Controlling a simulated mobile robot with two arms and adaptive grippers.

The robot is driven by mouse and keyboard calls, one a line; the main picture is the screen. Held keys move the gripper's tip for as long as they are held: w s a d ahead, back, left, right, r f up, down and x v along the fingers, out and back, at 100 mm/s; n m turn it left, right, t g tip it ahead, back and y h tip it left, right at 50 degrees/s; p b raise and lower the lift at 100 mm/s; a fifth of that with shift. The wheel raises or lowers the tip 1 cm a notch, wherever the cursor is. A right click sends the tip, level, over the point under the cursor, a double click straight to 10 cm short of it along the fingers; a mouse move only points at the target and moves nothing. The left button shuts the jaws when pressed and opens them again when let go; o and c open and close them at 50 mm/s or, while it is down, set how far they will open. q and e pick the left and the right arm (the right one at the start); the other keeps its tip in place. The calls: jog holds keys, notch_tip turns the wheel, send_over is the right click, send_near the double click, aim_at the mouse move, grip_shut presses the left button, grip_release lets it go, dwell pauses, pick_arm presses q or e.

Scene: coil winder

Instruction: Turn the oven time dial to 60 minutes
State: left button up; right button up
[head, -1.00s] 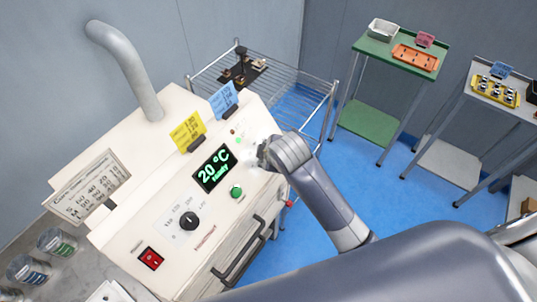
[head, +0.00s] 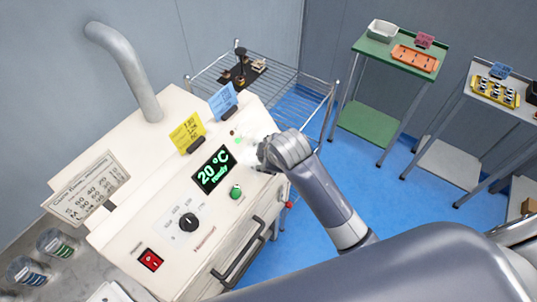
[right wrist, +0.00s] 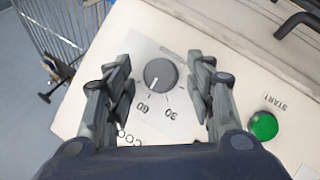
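The oven (head: 130,210) is a cream box with a sloped front panel. In the right wrist view, its grey round time dial (right wrist: 160,74) sits between the two spread fingers of my right gripper (right wrist: 160,88), with gaps on both sides. The dial's white pointer line is aimed down-left, roughly toward the printed 60; whether it lines up exactly I cannot tell. The 30 is printed to its lower right. In the head view, my right gripper (head: 262,152) is over the upper right of the panel and hides the dial. My left gripper is not in view.
A green START button (right wrist: 262,126) is beside the dial. The black display (head: 213,170) reads 20 °C Ready. A black temperature dial (head: 188,222), red switch (head: 151,260) and door handle (head: 238,252) are nearby. A wire rack (head: 300,95) stands behind the oven.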

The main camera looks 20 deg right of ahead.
jog(key=shift+r, duration=0.1)
jog(key=v, duration=1.1)
jog(key=shift+s+r, duration=0.25)
jog(key=shift+r, duration=0.1)
